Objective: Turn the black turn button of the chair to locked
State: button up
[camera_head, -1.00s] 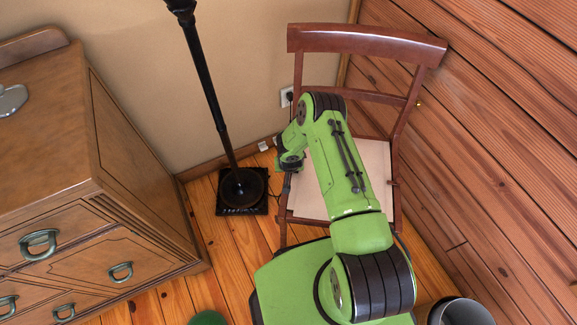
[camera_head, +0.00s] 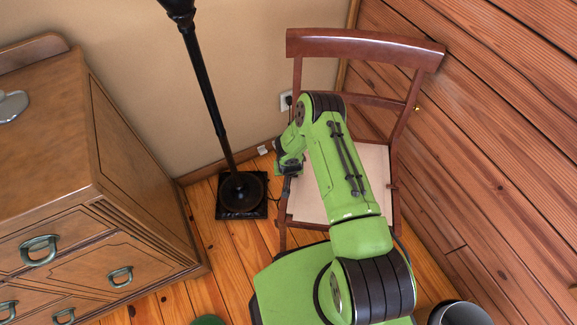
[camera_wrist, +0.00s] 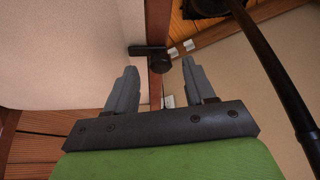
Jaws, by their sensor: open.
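The brown wooden chair (camera_head: 366,47) stands in the corner with a pale seat (camera_head: 304,203). In the wrist view the black turn button (camera_wrist: 148,50) sits on the chair's wooden rail (camera_wrist: 158,18). Its bar points left across the edge of the pale seat (camera_wrist: 70,50), and a dark round part is at its right end. My gripper (camera_wrist: 164,76) is open, with one grey finger on each side of the rail, just short of the button. No contact is clear. In the head view my gripper is at the seat's left edge, its fingers and the button hard to make out.
A black floor lamp (camera_head: 242,197) stands close to the left of the chair. A wooden dresser (camera_head: 140,170) is farther left. The plank wall (camera_head: 480,120) bounds the right side. A grey bin (camera_head: 460,313) is at bottom right.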

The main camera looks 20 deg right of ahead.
jog(key=p+v, duration=0.4)
jog(key=v, duration=1)
jog(key=shift+r, duration=0.15)
jog(key=shift+w, duration=0.1)
notch_tip(320, 180, up, 32)
jog(key=s+d+p, duration=0.2)
jog(key=s+p, duration=0.1)
jog(key=p, duration=0.2)
jog(key=s+r+n+t+p, duration=0.1)
jog(key=s+r+p, duration=0.3)
jog(key=s+r, duration=1.3)
jog(key=s+a+n, duration=0.1)
jog(key=s, duration=0.3)
jog(key=shift+s+r+y+p, duration=0.15)
jog(key=shift+r+y+p, duration=0.15)
jog(key=shift+r+y, duration=0.1)
